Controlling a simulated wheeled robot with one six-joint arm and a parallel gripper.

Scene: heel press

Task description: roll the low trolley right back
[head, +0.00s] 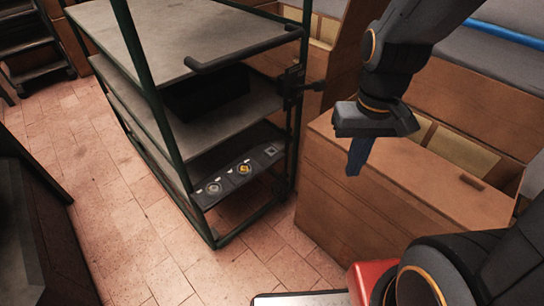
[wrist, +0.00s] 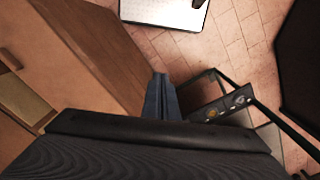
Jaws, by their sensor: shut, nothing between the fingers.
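The trolley (head: 232,102) is a dark green frame with grey shelves, standing on the floor left of centre in the head view. A black bar handle (head: 245,52) runs along its near upper edge. A dark panel (head: 238,176) with round symbols sits low on its near end; this panel also shows in the wrist view (wrist: 228,104). My gripper (head: 354,170) is shut and empty, pointing down to the right of the trolley, apart from it. In the wrist view its blue fingers (wrist: 162,98) are together, left of the panel. The trolley's far lower parts are hidden.
A wooden box (head: 390,205) stands right of the trolley, close by, under my arm. More wooden units (head: 480,110) line the right side. A dark object (head: 35,225) is at the left edge. Tiled floor (head: 110,190) is clear left of the trolley.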

